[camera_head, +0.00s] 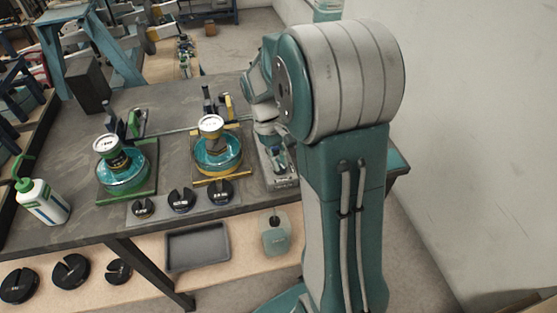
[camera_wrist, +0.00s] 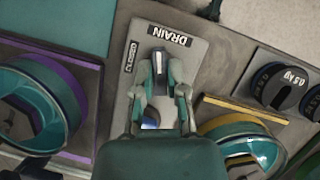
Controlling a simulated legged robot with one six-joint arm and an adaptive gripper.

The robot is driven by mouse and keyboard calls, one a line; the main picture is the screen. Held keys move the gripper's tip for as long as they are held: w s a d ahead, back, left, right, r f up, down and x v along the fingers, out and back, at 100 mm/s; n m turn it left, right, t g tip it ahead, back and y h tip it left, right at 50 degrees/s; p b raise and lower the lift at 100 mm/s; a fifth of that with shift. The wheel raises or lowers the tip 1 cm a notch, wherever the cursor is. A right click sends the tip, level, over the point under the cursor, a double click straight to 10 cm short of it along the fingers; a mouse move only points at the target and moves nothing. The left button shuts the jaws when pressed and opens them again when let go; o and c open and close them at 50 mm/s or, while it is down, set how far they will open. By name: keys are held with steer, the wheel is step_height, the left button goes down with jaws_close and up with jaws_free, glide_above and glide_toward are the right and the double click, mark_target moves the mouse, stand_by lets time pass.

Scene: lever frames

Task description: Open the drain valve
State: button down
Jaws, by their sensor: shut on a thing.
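The drain valve's light grey plate (camera_wrist: 190,57) fills the middle of the wrist view, with one label reading DRAIN (camera_wrist: 169,36) and another reading CLOSED (camera_wrist: 131,57). A dark lever with a pale end (camera_wrist: 159,66) stands over the plate. My gripper (camera_wrist: 161,76) is shut on this lever, one finger on each side. The lever's lower part and pivot are partly hidden by my gripper. In the head view the valve plate (camera_head: 285,184) sits at the bench's right end, and my arm hides much of it.
A yellow-edged fixture (camera_head: 237,176) stands just left of the valve, with a green-edged one (camera_head: 147,190) beyond. Slotted black weights (camera_head: 181,200) line the bench front. A purple-edged fixture (camera_wrist: 76,75) flanks the plate in the wrist view. A white bottle (camera_head: 42,203) stands far left.

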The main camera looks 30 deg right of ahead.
steer(key=shift+m+y, duration=0.3)
steer(key=shift+m, duration=0.3)
steer(key=c, duration=0.7)
jaws_free()
steer(key=shift+r, duration=0.1)
steer(key=v, duration=1.1)
steer(key=shift+w+r, duration=0.25)
steer(key=shift+r, duration=0.05)
steer(key=shift+a, duration=0.1)
steer(key=s+a+r+t, duration=0.1)
steer(key=s+a+t, duration=0.2)
steer(key=s, duration=0.3)
steer(key=s+a+r+t, duration=0.1)
steer(key=s+a+t, duration=0.2)
steer(key=s, duration=0.3)
steer(key=s+a+r+t, duration=0.1)
steer(key=s+a+t, duration=0.3)
steer(key=s+a, duration=0.1)
steer(key=shift+s, duration=0.45)
